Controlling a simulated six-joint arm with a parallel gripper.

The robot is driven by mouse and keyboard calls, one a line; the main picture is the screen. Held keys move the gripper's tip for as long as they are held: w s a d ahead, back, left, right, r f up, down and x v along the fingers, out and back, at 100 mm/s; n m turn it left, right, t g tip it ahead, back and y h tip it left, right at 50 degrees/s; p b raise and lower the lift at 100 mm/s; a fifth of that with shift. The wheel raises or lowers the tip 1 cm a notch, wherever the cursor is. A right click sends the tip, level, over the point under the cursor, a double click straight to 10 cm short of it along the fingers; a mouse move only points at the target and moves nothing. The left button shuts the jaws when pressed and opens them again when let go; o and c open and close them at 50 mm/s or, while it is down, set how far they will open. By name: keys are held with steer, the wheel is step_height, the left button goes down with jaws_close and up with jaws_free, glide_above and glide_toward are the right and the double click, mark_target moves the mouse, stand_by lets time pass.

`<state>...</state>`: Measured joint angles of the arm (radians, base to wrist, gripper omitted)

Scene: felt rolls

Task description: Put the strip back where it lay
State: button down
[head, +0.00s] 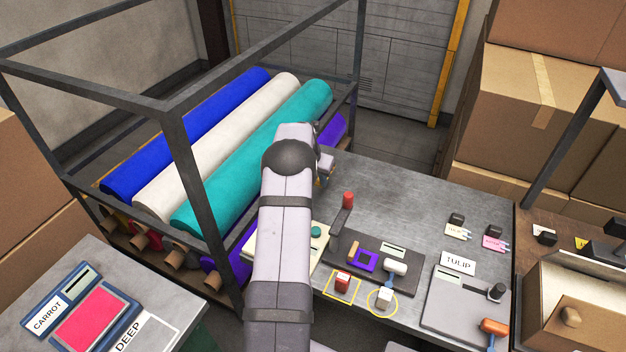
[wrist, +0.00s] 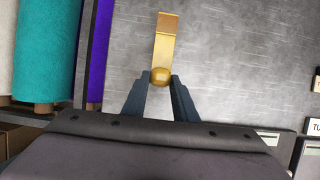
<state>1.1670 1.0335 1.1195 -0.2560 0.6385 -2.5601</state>
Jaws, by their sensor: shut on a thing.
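A brass-coloured strip (wrist: 165,45) with a rounded knob (wrist: 160,76) at its near end shows in the wrist view. My gripper (wrist: 160,80) is shut on the knob, one dark finger on each side. The strip points away from the gripper over the grey metal table. I cannot tell whether the strip touches the table. In the head view my gripper (head: 325,168) is at the table's far left, beside the rack, largely hidden behind my arm.
A rack holds blue (head: 185,130), white (head: 215,145) and teal (head: 255,155) felt rolls left of my arm. A red-topped lever (head: 347,201), a dark tool board (head: 408,277) and a TULIP card (head: 458,262) are on the nearer table. The table's far middle (head: 400,195) is clear.

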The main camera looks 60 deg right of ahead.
steer(key=shift+r, duration=0.1)
steer(key=shift+f+b, duration=1.4)
steer(key=shift+f, duration=1.65)
steer(key=shift+f, duration=0.5)
steer(key=c, duration=1.3)
jaws_free()
steer(key=shift+c, duration=0.2)
steer(key=shift+b, duration=0.3)
steer(key=b+v, duration=0.2)
steer(key=v, duration=0.5)
steer(key=shift+w+a+r, duration=0.1)
steer(key=shift+r, duration=0.1)
